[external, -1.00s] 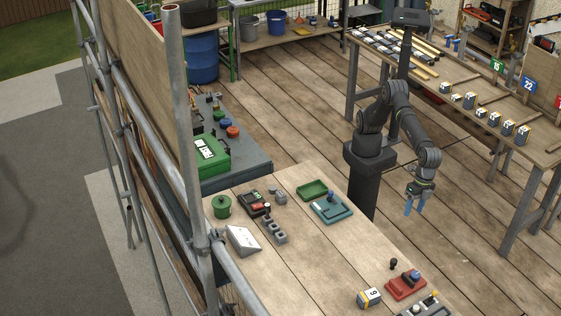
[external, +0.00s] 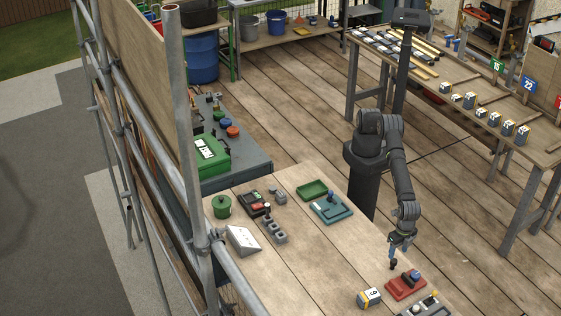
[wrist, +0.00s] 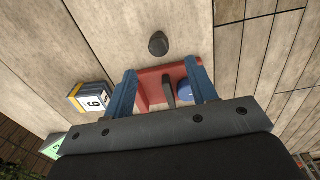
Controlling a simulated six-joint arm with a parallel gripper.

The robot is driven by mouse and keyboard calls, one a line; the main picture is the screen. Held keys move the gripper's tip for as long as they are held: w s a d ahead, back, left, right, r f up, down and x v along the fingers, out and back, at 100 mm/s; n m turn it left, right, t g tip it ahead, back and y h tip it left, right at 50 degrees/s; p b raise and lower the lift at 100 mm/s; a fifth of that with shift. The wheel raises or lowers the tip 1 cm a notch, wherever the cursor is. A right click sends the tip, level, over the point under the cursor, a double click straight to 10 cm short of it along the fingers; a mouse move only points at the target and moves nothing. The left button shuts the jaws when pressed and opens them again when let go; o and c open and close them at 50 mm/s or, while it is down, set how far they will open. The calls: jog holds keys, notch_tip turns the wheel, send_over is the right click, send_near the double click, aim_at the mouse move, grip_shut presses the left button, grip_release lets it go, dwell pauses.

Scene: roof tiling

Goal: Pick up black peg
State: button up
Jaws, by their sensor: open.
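The black peg (external: 393,265) stands upright on the wooden table, just behind the red tray (external: 405,289). In the wrist view the peg (wrist: 158,44) shows as a dark round-topped piece beyond my fingertips. My gripper (external: 399,246) hangs just above the peg in the external view, its blue fingers pointing down. In the wrist view my gripper (wrist: 164,74) is open, with nothing held between the fingers. The red tray shows behind and between them.
The red tray carries a blue knob (wrist: 186,90) and a dark upright bar (wrist: 168,90). A numbered block (external: 369,297) stands left of the tray. A grey tray (external: 426,309) lies at the front edge. The table left of the peg is clear.

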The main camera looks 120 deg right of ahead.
aim_at(395, 260)
notch_tip(395, 260, down, 3)
jog(key=shift+d+f, duration=0.15)
jog(key=shift+f, duration=1.15)
jog(key=shift+d+f, duration=0.15)
jog(key=shift+f, duration=1.15)
jog(key=c, duration=1)
jog(key=shift+r, duration=0.1)
